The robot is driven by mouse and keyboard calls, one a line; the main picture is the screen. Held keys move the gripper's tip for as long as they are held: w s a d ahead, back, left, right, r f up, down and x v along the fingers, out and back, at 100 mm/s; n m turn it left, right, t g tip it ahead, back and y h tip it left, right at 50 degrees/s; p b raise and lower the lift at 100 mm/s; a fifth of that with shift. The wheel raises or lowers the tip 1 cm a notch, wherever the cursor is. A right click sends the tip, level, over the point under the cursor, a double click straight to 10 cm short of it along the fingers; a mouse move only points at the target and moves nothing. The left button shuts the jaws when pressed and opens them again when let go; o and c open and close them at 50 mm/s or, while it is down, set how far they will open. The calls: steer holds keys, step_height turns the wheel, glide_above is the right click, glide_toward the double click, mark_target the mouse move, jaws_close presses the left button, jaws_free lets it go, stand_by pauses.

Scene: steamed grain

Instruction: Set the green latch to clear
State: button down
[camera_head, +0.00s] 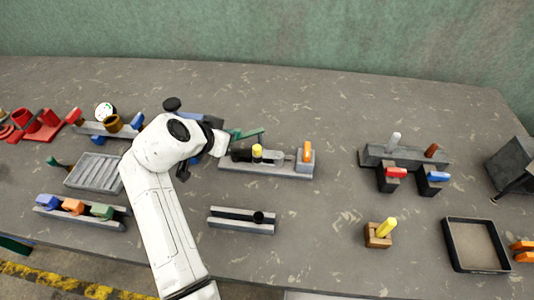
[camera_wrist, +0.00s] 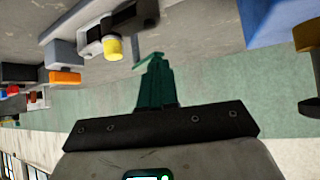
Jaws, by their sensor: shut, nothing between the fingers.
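My gripper (camera_head: 258,132) is shut and empty. Its dark green fingers reach right from the white wrist, just behind the grey rail with the yellow knob. In the wrist view the closed fingers (camera_wrist: 154,70) point up the picture, touching nothing that I can make out. A green block (camera_head: 103,211) sits at the right end of a grey rail (camera_head: 70,217) at the front left, beside an orange and a blue block. It is the likeliest green latch, but no marking is readable. It is well left of my gripper, across my arm, and not identifiable in the wrist view.
The yellow knob (camera_head: 257,150) and orange lever (camera_head: 307,152) stand on a grey rail close to my gripper. A blue-grey fixture (camera_head: 205,121) is partly hidden behind my wrist. A ribbed tray (camera_head: 95,171) lies left of my arm. The back middle table is clear.

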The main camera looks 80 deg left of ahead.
steer(key=shift+s+a+m+t+h, duration=0.1)
steer(key=shift+a+m+t+h, duration=0.25)
steer(key=shift+m, duration=0.25)
steer(key=shift+a, duration=0.1)
steer(key=shift+w, duration=0.9)
